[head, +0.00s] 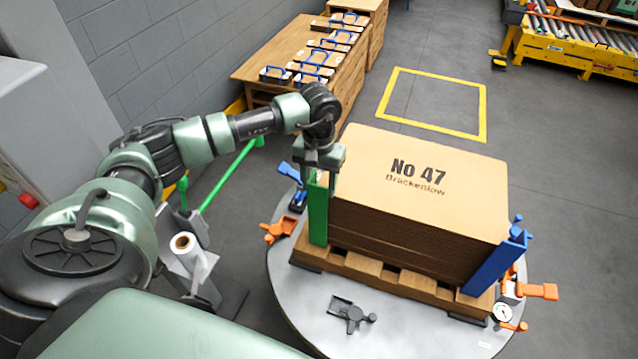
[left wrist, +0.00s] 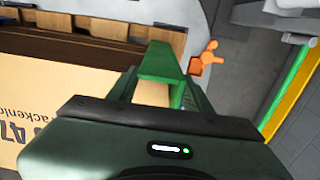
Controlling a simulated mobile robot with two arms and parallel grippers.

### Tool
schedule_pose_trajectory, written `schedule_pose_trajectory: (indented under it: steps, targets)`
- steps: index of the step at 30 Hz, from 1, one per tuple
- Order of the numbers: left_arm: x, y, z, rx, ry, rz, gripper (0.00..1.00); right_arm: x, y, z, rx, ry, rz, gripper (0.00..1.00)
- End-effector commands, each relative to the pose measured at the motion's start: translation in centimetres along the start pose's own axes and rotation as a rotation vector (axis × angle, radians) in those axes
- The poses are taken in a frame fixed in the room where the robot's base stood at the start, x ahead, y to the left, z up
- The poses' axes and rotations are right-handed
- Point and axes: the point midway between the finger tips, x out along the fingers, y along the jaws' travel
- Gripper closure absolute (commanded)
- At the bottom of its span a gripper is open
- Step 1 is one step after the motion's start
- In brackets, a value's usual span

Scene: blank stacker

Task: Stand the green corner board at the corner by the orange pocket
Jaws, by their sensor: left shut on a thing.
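The green corner board (head: 318,215) stands upright against the near-left corner of the stack of brown cardboard blanks (head: 415,195), marked No 47. Its lower end is by the pallet's left corner; I cannot tell whether it touches the pallet. My left gripper (head: 321,172) is shut on the board's upper end. The board's top (left wrist: 160,65) shows just past the gripper in the left wrist view. An orange fitting (head: 279,231), likely the orange pocket, sits at the round table's left edge beside the board; it also shows in the left wrist view (left wrist: 207,58). My right gripper is out of view.
A blue corner board (head: 497,262) stands at the stack's near-right corner. The wooden pallet (head: 390,276) rests on a grey round table (head: 400,335) with a dark bracket (head: 352,313) in front. More orange fittings (head: 538,291) and a gauge (head: 503,312) are at right.

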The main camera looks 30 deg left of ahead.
Motion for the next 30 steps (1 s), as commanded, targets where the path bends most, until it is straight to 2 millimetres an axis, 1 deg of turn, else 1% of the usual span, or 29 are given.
schedule_pose_trajectory:
  steps: [8,9,11,12,20,23,26,30]
  targets:
    - [0.2,0.0,0.0,0.0,0.001,0.0,0.92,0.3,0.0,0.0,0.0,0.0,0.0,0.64]
    - [0.2,0.0,0.0,0.0,0.001,0.0,0.48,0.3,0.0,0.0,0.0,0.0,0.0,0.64]
    - [0.2,0.0,0.0,0.0,0.001,0.0,0.31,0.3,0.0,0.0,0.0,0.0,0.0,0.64]
    - [0.2,0.0,0.0,0.0,0.001,0.0,0.25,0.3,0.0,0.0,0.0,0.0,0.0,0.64]
    - [0.2,0.0,0.0,0.0,0.0,0.0,0.25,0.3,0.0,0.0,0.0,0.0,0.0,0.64]
    - [-0.1,0.0,0.0,0.0,0.001,0.0,0.25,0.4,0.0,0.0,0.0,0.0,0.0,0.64]
    - [-1.2,0.0,-0.1,-0.001,0.004,0.001,0.25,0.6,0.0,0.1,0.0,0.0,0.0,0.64]
    - [-3.7,0.0,-0.1,0.0,0.004,0.001,0.25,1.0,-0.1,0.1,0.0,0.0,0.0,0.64]
